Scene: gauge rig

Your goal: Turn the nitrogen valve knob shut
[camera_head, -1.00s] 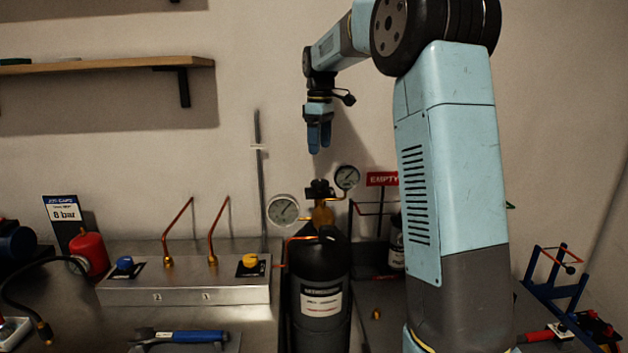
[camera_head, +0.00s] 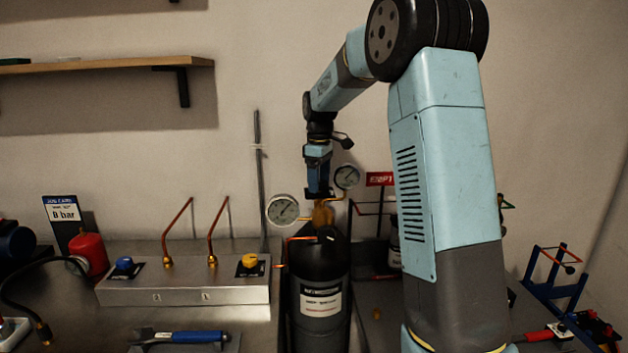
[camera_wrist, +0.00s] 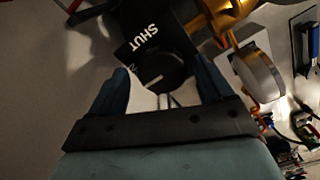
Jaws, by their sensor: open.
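The nitrogen cylinder (camera_head: 318,262) is black with a white label and stands upright at the middle of the bench. Its brass valve (camera_head: 323,214) is on top. The dark round valve knob (camera_wrist: 165,72) shows in the wrist view, with a pale mark on it, beside a black plate reading SHUT (camera_wrist: 145,38). My gripper (camera_head: 318,188) is open and points down at the knob from above. In the wrist view my gripper's (camera_wrist: 158,85) two blue fingers stand either side of the knob. Whether they touch it I cannot tell. In the head view the gripper mostly hides the knob.
Two round gauges (camera_head: 282,210) (camera_head: 347,177) flank the valve closely. A steel manifold box (camera_head: 185,285) with copper tubes and blue and yellow knobs is on the left. A red EMPTY sign (camera_head: 380,179) stands behind right. A blue-handled tool (camera_head: 185,337) lies in front.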

